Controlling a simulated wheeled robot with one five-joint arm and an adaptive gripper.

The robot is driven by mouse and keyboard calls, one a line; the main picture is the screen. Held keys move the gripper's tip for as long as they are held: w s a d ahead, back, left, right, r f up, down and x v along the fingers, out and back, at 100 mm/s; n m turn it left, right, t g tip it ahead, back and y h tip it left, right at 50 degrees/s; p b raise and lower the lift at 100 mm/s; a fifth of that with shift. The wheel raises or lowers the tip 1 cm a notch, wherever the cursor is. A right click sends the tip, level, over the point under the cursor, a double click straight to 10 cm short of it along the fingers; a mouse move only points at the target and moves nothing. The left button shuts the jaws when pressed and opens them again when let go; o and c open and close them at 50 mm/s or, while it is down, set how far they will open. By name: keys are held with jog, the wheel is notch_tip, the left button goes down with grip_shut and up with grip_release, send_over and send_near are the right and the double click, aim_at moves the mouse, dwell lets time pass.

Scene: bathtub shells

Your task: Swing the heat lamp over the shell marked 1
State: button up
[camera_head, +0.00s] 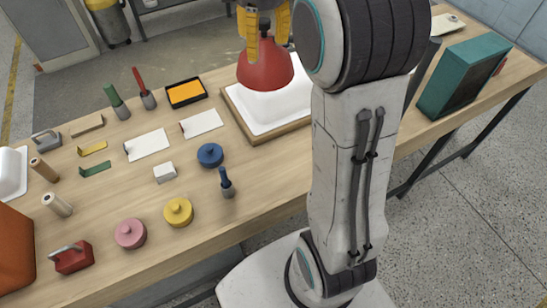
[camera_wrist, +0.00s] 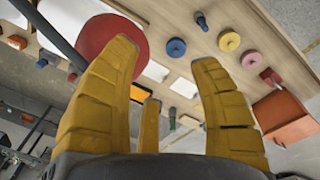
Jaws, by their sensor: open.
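The heat lamp's red dome (camera_head: 266,70) hangs over a white shell (camera_head: 270,109) in a wooden frame on the bench. I cannot read any number on this shell. A second white shell (camera_head: 12,172) is cut off at the left edge of the head view. In the wrist view the fingers (camera_wrist: 165,52) are spread, and the red lamp (camera_wrist: 108,42) lies partly behind the left finger. I cannot tell whether they touch. My arm hides part of the framed shell.
A teal box (camera_head: 464,75) stands on the bench's right part. Blue (camera_head: 210,154), yellow (camera_head: 178,211) and pink (camera_head: 130,233) round lidded pots, white cards (camera_head: 148,144) and several small tools lie left of the frame. An orange box (camera_head: 14,245) is at the left edge.

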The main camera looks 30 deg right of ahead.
jog(key=s+a+f+m+t+b, duration=0.1)
jog(key=s+a+f+m+b, duration=0.1)
jog(key=s+f, duration=0.5)
jog(key=s+a+f+m+t+b, duration=0.1)
jog(key=s+a+f+m+b, duration=0.2)
jog(key=s+f+m+b, duration=0.2)
jog(key=shift+s+f+b, duration=0.3)
jog(key=shift+s+f, duration=1.25)
jog(key=shift+f, duration=0.5)
jog(key=shift+a, duration=0.1)
jog(key=shift+c, duration=0.2)
